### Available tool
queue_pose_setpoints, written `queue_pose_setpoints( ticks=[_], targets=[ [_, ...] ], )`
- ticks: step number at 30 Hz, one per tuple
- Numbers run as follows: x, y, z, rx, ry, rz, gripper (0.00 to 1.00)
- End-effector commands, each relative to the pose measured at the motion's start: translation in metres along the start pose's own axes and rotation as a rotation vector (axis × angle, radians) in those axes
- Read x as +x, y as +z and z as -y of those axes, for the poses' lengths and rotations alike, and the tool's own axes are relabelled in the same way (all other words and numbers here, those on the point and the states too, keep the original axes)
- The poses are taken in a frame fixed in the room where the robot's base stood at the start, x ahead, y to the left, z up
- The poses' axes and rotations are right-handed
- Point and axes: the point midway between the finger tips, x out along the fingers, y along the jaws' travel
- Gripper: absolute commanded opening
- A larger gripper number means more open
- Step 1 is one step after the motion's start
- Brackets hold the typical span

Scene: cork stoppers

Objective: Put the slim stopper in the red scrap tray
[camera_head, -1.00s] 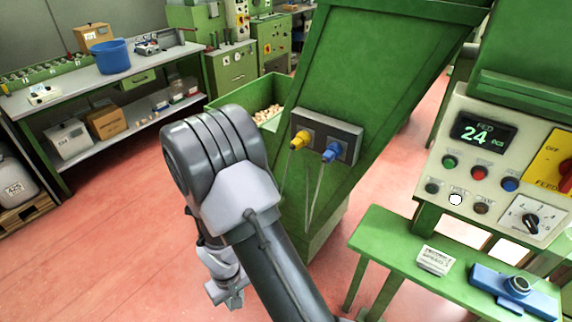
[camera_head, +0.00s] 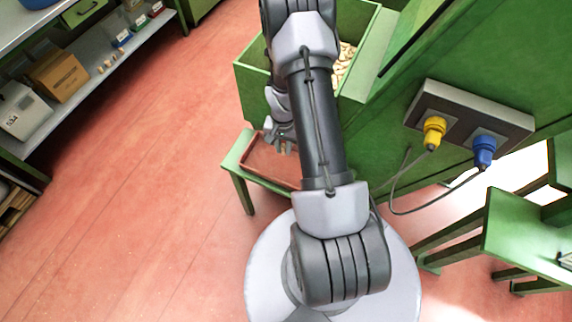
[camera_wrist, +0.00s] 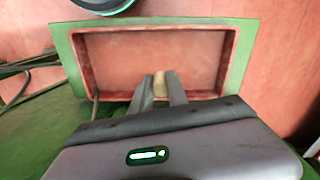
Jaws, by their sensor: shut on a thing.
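The red scrap tray (camera_head: 262,160) sits on a small green stand below my arm in the head view. In the wrist view the tray's red rim (camera_wrist: 232,60) frames an empty-looking floor. My gripper (camera_wrist: 160,92) is shut on a pale tan stopper (camera_wrist: 160,82), which shows between the fingertips. The gripper is over the tray's near side in the wrist view; its height above the floor is hard to tell. In the head view the gripper (camera_head: 283,147) shows small above the tray, partly behind my arm.
A green bin (camera_head: 250,90) holding many stoppers stands behind the tray. A green machine panel with a yellow plug (camera_head: 434,130) and a blue plug (camera_head: 484,150) is at the right, cables hanging down. A green bench (camera_head: 520,240) stands right. Open red floor lies left.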

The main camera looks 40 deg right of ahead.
Motion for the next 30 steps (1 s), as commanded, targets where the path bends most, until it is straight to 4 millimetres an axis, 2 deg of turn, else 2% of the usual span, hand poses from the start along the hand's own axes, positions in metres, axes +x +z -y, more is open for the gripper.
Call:
queue_pose_setpoints(
  ticks=[2,4,7,17,27,28,30],
  targets=[
    [0.007,-0.007,-0.009,0.046,0.000,0.001,0.00],
    [0.024,-0.008,-0.012,0.060,0.001,0.002,0.00],
    [0.052,-0.008,-0.012,0.059,0.001,0.003,0.00],
    [0.105,-0.008,-0.011,0.057,0.001,0.000,0.00],
    [0.108,-0.009,-0.011,0.056,0.000,-0.001,0.00],
    [0.107,-0.009,-0.011,0.056,0.000,-0.001,0.24],
    [0.106,-0.009,-0.011,0.056,0.000,-0.001,0.37]
  ],
)
